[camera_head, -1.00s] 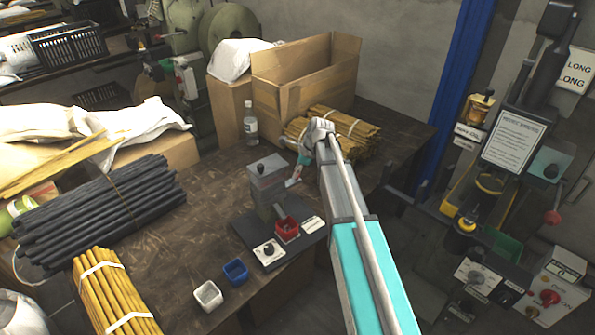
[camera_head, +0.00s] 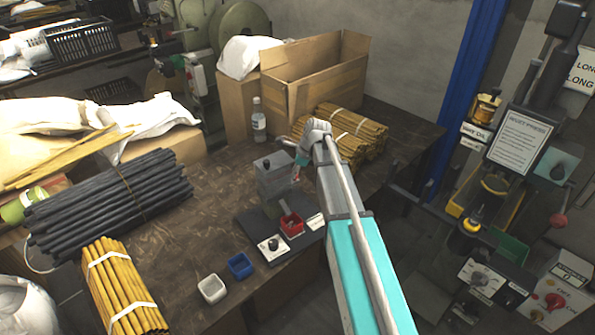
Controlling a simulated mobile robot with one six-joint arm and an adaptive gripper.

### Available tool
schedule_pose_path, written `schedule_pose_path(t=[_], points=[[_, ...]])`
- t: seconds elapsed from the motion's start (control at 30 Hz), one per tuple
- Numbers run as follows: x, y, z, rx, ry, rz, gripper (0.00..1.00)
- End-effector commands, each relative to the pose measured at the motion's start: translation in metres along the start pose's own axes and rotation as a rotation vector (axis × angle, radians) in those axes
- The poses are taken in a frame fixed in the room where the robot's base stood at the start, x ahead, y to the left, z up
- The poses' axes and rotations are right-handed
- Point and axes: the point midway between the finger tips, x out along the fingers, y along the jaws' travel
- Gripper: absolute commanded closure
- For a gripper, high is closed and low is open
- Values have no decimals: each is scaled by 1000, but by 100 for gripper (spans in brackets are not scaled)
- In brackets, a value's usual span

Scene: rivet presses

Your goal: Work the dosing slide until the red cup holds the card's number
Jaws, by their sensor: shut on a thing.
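The grey dosing dispenser (camera_head: 274,182) stands on a dark base plate (camera_head: 253,220) on the bench, with a dark knob on top. The red cup (camera_head: 291,228) sits on the plate at the dispenser's front; its contents are too small to make out. A small white card (camera_head: 316,221) lies to the cup's right; I cannot read it. My gripper (camera_head: 296,177) is at the dispenser's right side, shut on what appears to be the slide's end, which is mostly hidden by the fingers.
A white panel with a black knob (camera_head: 272,246) is at the plate's front left. A bottle (camera_head: 258,122), rod bundles (camera_head: 360,131) and a cardboard box (camera_head: 315,75) are behind.

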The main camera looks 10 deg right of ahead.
Motion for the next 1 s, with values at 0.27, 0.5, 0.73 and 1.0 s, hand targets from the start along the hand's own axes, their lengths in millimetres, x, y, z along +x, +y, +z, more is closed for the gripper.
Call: schedule_pose_path(t=[0.27,0.5,0.73,1.0], points=[[0,3,0,2,-7,7,33],[-1,1,-2,5,-6,4,33],[-1,0,-2,5,-5,3,33],[-1,0,-3,6,-5,2,33]])
